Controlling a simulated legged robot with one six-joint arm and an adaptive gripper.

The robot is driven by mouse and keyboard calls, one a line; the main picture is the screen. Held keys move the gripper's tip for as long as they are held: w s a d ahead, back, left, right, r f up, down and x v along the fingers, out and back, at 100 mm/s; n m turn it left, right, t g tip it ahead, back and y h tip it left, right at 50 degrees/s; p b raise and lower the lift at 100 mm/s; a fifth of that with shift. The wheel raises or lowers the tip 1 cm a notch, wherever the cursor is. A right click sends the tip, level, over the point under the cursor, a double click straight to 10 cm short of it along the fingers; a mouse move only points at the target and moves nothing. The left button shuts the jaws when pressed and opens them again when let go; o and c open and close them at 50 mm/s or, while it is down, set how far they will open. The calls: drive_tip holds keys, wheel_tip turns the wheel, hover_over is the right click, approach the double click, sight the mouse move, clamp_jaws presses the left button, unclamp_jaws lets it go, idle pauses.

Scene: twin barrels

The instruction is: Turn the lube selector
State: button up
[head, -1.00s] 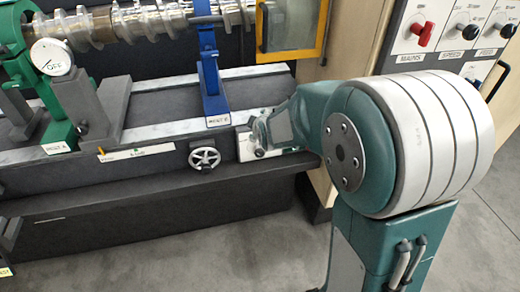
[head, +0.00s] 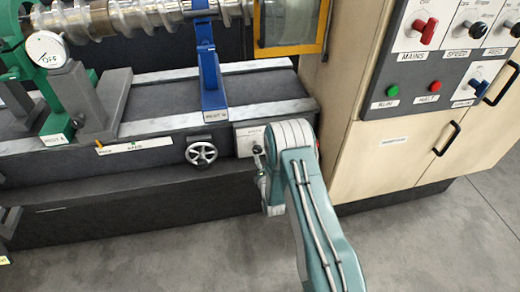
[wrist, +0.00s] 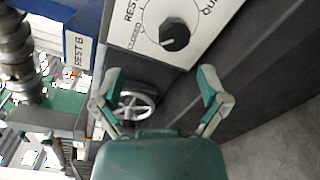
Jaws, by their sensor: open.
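A black selector knob (wrist: 175,35) sits on a white plate with printed lettering around it, of which "CLOSED" and "REST" can be read in the wrist view. The word "lube" is not legible there. In the head view this white plate (head: 246,141) is on the bench front, right of the handwheel, partly covered by my arm. My gripper (wrist: 160,95) is open in the wrist view, with its two green-grey fingers spread wide and nothing between them. The knob lies beyond the fingertips, apart from them.
A spoked handwheel (head: 201,153) is left of the plate; it also shows behind my left finger. A blue rest (head: 209,70) stands on the bed above. A cabinet (head: 392,150) with several switches and buttons stands at the right. Open floor lies in front.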

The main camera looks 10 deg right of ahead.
sight(258, 152)
drive_tip(key=shift+n+t, duration=0.3)
drive_tip(key=shift+n, duration=0.3)
drive_tip(key=w+f, duration=0.1)
drive_tip(key=w, duration=0.5)
drive_tip(key=w+f, duration=0.1)
drive_tip(key=w, duration=0.2)
drive_tip(key=shift+w+d+f, duration=0.15)
drive_tip(key=shift+w+f, duration=0.15)
drive_tip(key=c, duration=1.2)
